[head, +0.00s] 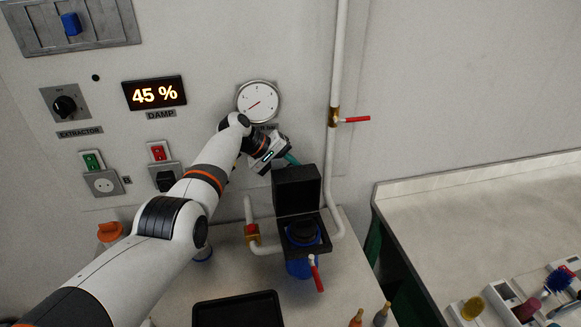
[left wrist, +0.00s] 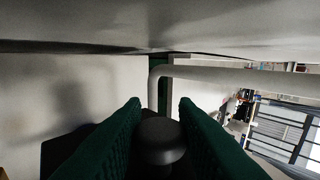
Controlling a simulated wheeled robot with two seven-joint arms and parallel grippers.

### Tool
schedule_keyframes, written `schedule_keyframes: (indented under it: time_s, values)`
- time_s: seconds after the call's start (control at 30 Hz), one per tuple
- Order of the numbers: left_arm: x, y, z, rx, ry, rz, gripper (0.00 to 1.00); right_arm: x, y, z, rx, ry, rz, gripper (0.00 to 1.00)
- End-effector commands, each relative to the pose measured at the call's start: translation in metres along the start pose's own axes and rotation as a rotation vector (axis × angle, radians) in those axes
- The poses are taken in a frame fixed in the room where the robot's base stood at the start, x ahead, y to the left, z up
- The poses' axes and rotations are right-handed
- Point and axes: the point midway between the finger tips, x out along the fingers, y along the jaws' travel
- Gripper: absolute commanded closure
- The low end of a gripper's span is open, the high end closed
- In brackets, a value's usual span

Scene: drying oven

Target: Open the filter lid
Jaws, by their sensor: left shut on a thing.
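The filter stands below the pipework, with a blue bowl (head: 299,268) under a black body (head: 303,232). Its black filter lid (head: 297,188) stands upright at the back of the body, so the top of the filter is exposed. My left gripper (head: 291,159) is just behind the lid's upper left edge. In the left wrist view, the gripper's green fingers (left wrist: 160,106) are on either side of a dark round knob (left wrist: 161,141), shut on it. The lid's back side is hidden in the head view. My right gripper is not in view.
A white pipe with a red-handled valve (head: 354,120) runs up the wall right of the gripper. A gauge (head: 259,101) is above it. A black tray (head: 237,309) lies in front, and a red-handled valve (head: 316,274) is by the bowl.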

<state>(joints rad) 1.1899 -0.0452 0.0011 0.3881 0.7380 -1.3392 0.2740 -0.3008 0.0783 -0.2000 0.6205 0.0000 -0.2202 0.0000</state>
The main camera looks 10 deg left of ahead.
Motion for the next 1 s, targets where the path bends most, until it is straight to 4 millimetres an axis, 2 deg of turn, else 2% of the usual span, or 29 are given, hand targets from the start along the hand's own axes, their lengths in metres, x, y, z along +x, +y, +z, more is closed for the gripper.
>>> schedule_keyframes:
  time_s: [0.03, 0.13, 0.17, 0.43, 0.57, 0.73, 1.0]
  values:
    - [0.001, 0.001, 0.0, -0.002, 0.0, 0.002, 0.7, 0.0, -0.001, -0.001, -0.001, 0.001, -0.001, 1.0]
    - [0.001, 0.001, 0.0, -0.001, 0.0, 0.002, 0.54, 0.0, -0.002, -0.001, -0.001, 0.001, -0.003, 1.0]
    - [0.001, 0.001, 0.0, -0.001, 0.0, 0.002, 0.53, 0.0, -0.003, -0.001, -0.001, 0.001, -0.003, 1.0]
    - [-0.001, 0.0, 0.0, 0.0, 0.0, 0.001, 0.53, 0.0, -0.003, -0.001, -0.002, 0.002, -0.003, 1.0]
    - [-0.008, 0.0, 0.001, 0.0, -0.001, 0.0, 0.53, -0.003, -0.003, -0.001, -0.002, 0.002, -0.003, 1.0]
    - [-0.031, 0.0, 0.001, 0.001, -0.004, 0.001, 0.53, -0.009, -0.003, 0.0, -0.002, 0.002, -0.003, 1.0]
    - [-0.086, 0.002, 0.001, 0.001, -0.004, 0.001, 0.53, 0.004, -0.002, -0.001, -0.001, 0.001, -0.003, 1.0]
